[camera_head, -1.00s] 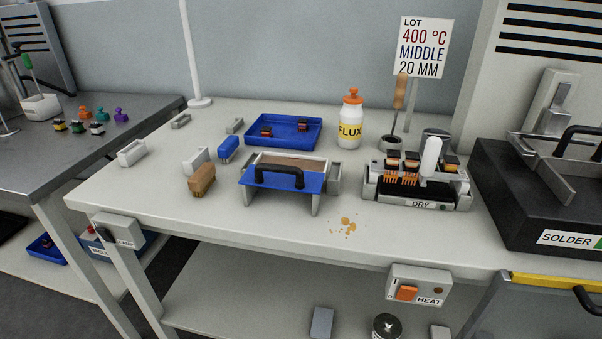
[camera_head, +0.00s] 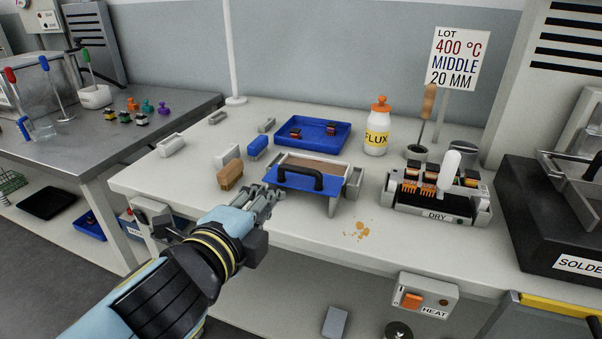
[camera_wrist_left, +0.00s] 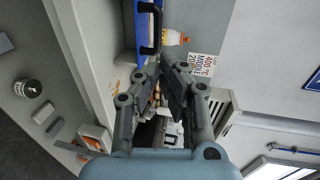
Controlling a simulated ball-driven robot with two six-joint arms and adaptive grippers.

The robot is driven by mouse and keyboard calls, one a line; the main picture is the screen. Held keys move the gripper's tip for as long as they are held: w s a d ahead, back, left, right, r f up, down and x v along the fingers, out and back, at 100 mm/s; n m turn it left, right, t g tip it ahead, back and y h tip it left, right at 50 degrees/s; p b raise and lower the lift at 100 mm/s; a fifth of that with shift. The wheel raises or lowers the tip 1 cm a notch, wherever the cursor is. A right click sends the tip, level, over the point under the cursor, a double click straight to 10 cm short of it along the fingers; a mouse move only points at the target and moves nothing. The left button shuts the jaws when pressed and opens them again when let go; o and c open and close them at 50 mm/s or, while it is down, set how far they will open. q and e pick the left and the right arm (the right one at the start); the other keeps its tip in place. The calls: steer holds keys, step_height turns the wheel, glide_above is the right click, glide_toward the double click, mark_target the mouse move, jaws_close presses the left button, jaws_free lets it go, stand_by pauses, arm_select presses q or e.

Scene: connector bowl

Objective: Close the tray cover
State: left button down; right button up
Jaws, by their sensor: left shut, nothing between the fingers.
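The tray cover is a blue panel (camera_head: 296,181) with a black bar handle (camera_head: 302,175). It sits at the front of a grey box-like tray (camera_head: 353,182). A brown inside surface (camera_head: 312,164) shows behind the panel, so the tray looks partly uncovered. The blue panel also shows at the top of the left wrist view (camera_wrist_left: 143,40), with its black handle (camera_wrist_left: 154,30). My left gripper (camera_head: 270,198) is shut and empty, just left of and in front of the cover, apart from the handle. My right gripper is not in view.
A brown brush (camera_head: 230,176) and a blue brush (camera_head: 257,147) stand left of the tray. Orange crumbs (camera_head: 359,231) lie near the front edge.

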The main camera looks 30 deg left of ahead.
mark_target(298, 169)
arm_select(q)
steer(key=x, duration=1)
steer(key=shift+x, duration=0.8)
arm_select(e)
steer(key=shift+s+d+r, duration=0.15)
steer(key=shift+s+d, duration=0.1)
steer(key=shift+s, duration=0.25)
arm_select(q)
steer(key=x, duration=0.2)
steer(key=r+x, duration=0.1)
steer(key=x, duration=0.4)
steer(key=shift+w+a+r, duration=0.1)
steer(key=shift+w, duration=0.3)
steer(key=shift+r, duration=0.15)
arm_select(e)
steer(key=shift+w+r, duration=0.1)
arm_select(q)
steer(key=shift+w, duration=0.15)
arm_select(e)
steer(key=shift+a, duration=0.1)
arm_select(q)
steer(key=shift+p, duration=0.3)
